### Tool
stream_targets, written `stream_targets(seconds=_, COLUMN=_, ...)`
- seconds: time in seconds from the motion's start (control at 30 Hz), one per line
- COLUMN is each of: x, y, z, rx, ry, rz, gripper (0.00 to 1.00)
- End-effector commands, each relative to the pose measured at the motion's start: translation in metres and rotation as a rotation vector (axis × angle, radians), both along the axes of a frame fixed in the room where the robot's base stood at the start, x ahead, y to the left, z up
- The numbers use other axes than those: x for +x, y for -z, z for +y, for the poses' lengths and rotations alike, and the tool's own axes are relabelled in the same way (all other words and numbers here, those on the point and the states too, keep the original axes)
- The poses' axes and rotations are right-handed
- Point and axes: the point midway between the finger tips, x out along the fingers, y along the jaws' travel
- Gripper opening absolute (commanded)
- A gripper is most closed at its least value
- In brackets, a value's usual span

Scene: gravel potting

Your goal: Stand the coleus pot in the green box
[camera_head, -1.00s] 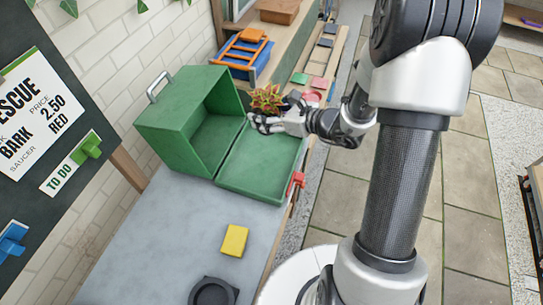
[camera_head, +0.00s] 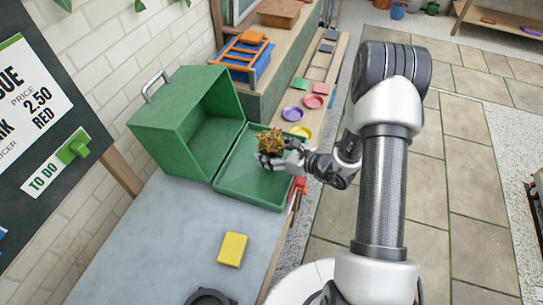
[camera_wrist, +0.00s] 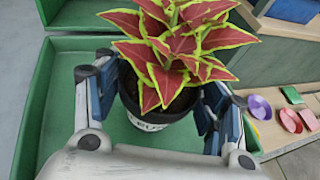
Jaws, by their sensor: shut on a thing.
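The coleus has red leaves with yellow-green edges (camera_head: 271,139) and grows in a dark pot with a pale label (camera_wrist: 150,122). My gripper (camera_head: 268,158) is shut around the pot, one finger on each side in the wrist view (camera_wrist: 158,98). The pot looks upright. The green box (camera_head: 168,135) lies on its side on the bench, its mouth open toward the right. Its open lid (camera_head: 238,186) lies flat in front of the mouth. The pot is over this lid, outside the box's hollow. I cannot tell its height above the lid.
A yellow sponge-like block (camera_head: 233,248) and a dark round thing (camera_head: 209,298) are on the grey bench (camera_head: 165,235). A red clamp-like thing (camera_head: 299,186) is at the bench's right edge. Coloured saucers (camera_head: 293,113) lie behind.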

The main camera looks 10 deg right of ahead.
Motion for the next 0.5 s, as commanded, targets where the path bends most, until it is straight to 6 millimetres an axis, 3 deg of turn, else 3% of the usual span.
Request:
stream_targets(seconds=0.1, x=0.000, y=0.018, z=0.000, rx=0.002, ry=0.000, rz=0.001, gripper=0.32)
stream_targets(seconds=0.5, x=0.000, y=0.023, z=0.000, rx=0.001, ry=0.000, rz=-0.001, gripper=0.32)
